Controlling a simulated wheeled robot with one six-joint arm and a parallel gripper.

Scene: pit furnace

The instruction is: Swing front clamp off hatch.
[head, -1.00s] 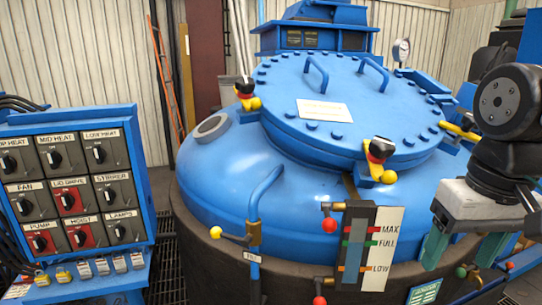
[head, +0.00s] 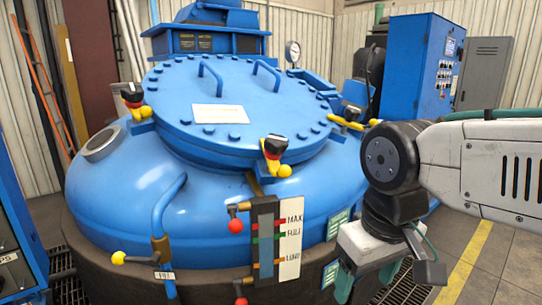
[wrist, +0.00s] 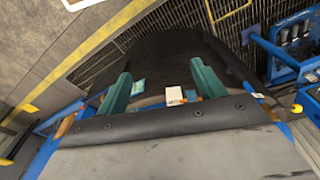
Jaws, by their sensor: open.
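The round blue hatch (head: 245,110) sits on top of the blue furnace dome, with two handles and a white label plate. The front clamp (head: 273,153), black-topped with a yellow lever and ball, sits on the hatch's front edge. A left clamp (head: 134,101) and a right clamp (head: 350,118) also sit on the rim. My gripper (head: 362,282) hangs pointing down at the lower right, in front of the furnace and apart from every clamp. In the wrist view its two green fingers (wrist: 161,85) are spread with nothing between them.
A sight gauge (head: 277,240) marked MAX, FULL and LOW stands below the front clamp, with red-knobbed valves beside it. A bent blue pipe (head: 160,215) rises at the left. A blue cabinet (head: 420,65) stands at the back right. Floor at the right is clear.

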